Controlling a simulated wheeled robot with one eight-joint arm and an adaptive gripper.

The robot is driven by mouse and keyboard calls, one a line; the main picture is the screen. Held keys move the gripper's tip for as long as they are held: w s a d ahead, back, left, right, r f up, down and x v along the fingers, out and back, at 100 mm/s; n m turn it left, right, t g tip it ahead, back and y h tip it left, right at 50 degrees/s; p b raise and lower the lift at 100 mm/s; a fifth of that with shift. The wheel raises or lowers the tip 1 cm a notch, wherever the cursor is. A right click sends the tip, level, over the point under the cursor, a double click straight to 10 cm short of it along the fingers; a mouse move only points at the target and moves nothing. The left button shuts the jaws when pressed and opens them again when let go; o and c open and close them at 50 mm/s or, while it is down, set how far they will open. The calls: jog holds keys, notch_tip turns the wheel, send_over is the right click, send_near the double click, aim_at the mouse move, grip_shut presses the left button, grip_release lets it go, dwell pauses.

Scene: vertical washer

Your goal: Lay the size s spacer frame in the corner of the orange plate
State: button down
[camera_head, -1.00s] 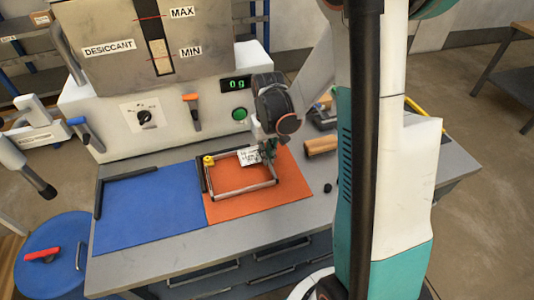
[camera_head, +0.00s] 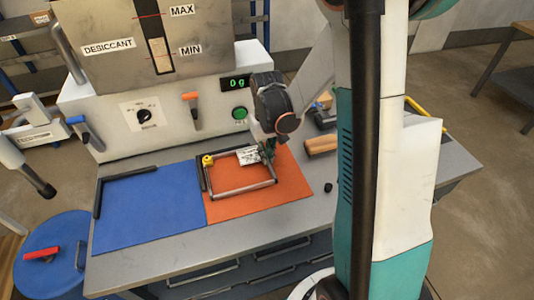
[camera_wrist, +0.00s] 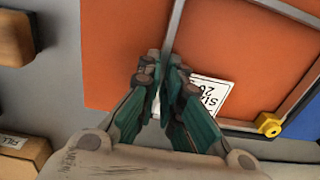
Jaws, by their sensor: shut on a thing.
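The spacer frame (camera_head: 243,192) is a thin grey rectangle with a white label (camera_head: 248,155) and a yellow corner piece (camera_head: 207,161). It is over the orange plate (camera_head: 292,185), with its yellow corner near the plate's far left corner, by the dark edge stop (camera_head: 200,173). I cannot tell whether it touches the plate or the stop.
A blue plate (camera_head: 145,210) with dark edge stops lies to the left. The desiccant machine (camera_head: 150,110) stands behind, its display reading 0 g. A wooden block (camera_head: 320,145) and a small black knob (camera_head: 328,187) are right of the orange plate.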

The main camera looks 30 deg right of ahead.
jog(key=shift+w+a, duration=0.25)
jog(key=shift+w, duration=0.2)
dwell(0.5)
jog(key=c, duration=1.7)
grip_release()
jog(key=shift+r+p, duration=2.65)
jog(key=shift+r, duration=1.35)
jog(key=s+a+r+t, duration=0.2)
jog(key=s+a+r, duration=0.1)
jog(key=s+r, duration=0.2)
jog(key=s+a+r+n+t, duration=0.1)
jog(key=s+a+r+t, duration=0.1)
jog(key=s+r, duration=0.3)
jog(key=s+a+r+n+t, duration=0.1)
jog(key=s+a+r+t, duration=0.2)
jog(key=r, duration=0.4)
jog(key=shift+s+a+r, duration=0.1)
jog(key=shift+s+a, duration=0.3)
jog(key=shift+s, duration=0.25)
jog(key=shift+s+a, duration=0.4)
jog(key=shift+s, duration=0.2)
